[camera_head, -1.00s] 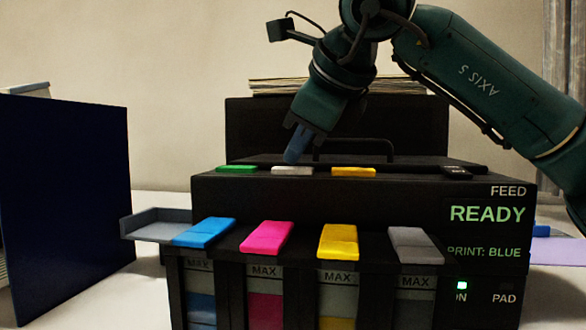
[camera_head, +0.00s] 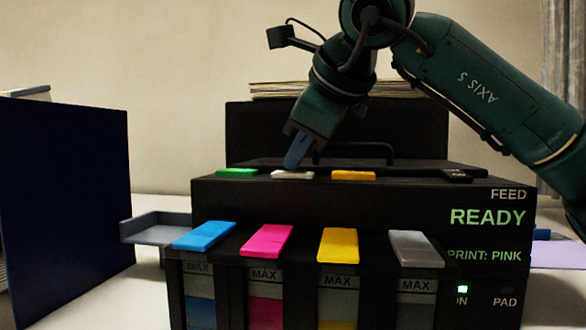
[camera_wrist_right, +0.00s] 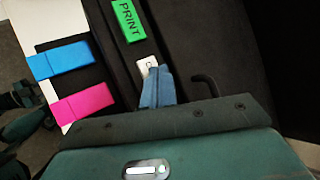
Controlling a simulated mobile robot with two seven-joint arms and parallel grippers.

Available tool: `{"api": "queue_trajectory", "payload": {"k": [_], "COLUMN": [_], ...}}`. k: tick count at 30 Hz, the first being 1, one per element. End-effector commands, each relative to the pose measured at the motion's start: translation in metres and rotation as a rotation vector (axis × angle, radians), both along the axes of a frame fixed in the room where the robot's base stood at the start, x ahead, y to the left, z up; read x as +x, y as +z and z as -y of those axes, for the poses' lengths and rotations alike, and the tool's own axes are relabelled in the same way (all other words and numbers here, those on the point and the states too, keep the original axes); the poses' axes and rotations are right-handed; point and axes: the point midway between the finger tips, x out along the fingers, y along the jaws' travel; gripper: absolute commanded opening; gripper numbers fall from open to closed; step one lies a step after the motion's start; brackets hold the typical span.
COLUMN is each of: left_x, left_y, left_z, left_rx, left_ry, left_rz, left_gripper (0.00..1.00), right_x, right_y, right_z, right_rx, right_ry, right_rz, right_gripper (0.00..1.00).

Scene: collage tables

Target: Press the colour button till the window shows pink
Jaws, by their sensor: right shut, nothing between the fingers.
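The black printer (camera_head: 320,200) stands on the table, and its window (camera_head: 487,235) reads READY and PRINT: PINK. The white button (camera_head: 292,175) is on its top between a green button (camera_head: 236,173) and an orange button (camera_head: 353,176). My right gripper (camera_head: 292,164) is shut and empty, its blue fingertips at the white button and seeming to touch it. In the right wrist view the fingertips (camera_wrist_right: 156,72) cover part of the white button (camera_wrist_right: 147,66), beside the green button (camera_wrist_right: 128,20) marked PRINT. My left gripper is not in view.
Blue (camera_head: 204,236), pink (camera_head: 267,240), yellow (camera_head: 338,245) and grey (camera_head: 415,248) tank caps line the printer's front. A handle (camera_head: 354,147) rises behind the buttons. A grey tray (camera_head: 155,227) juts out left, near a dark blue panel (camera_head: 66,205).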

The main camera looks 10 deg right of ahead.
Motion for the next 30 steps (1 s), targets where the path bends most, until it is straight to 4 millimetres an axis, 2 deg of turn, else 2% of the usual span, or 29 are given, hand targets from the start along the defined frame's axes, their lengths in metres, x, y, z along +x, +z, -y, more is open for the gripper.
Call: {"api": "queue_trajectory", "payload": {"k": [6,19,30], "left_x": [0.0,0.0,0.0], "left_y": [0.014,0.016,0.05], "left_z": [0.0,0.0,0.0], "left_rx": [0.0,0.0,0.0], "left_ry": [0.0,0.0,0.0], "left_rz": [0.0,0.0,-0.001], "left_gripper": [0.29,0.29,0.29], "right_x": [0.0,0.0,0.0], "right_y": [0.014,0.018,0.054], "right_z": [0.0,0.0,0.0], "right_rx": [0.0,0.001,0.0], "right_ry": [0.001,0.001,0.0], "right_rz": [-0.001,0.001,0.0], "right_gripper": [0.0,0.0,0.0]}}
